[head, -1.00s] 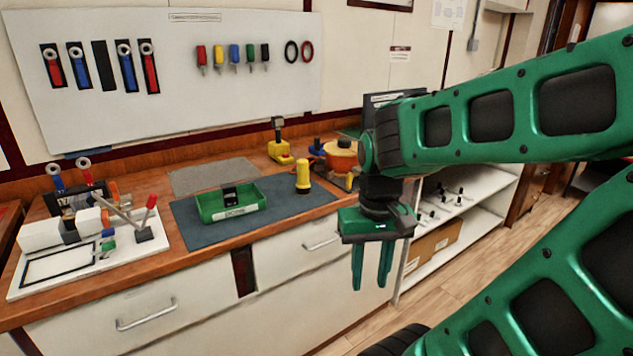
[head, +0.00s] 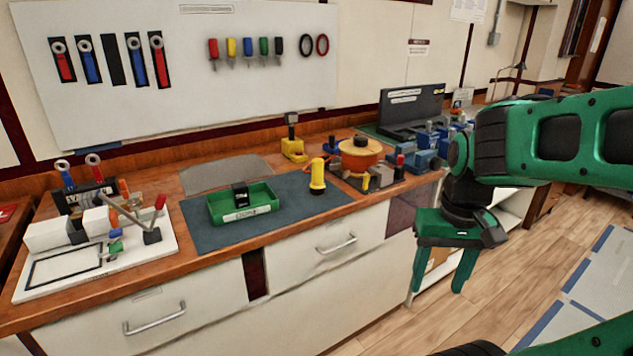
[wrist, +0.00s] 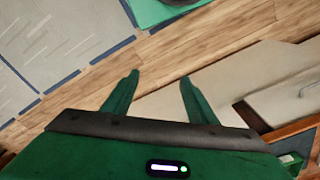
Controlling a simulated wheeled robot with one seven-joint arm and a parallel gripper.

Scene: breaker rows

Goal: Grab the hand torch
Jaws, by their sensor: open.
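The yellow hand torch (head: 317,176) stands upright with its black base on the dark grey mat (head: 292,206), to the right of the green tray (head: 217,215). My gripper (head: 441,288) is open and empty, pointing down. In the head view it is to the right of the torch and appears in front of the counter's right end. The wrist view shows both of its fingers apart (wrist: 158,82), with the wooden floor and pale cabinet fronts beyond them. The torch does not show in the wrist view.
An orange round device (head: 360,155) stands right of the torch, with a yellow-based tool (head: 293,148) behind. Blue items and an open dark case (head: 411,112) fill the counter's right end. A white lockout board (head: 70,270) is at left. Drawer handles (head: 337,244) stick out in front.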

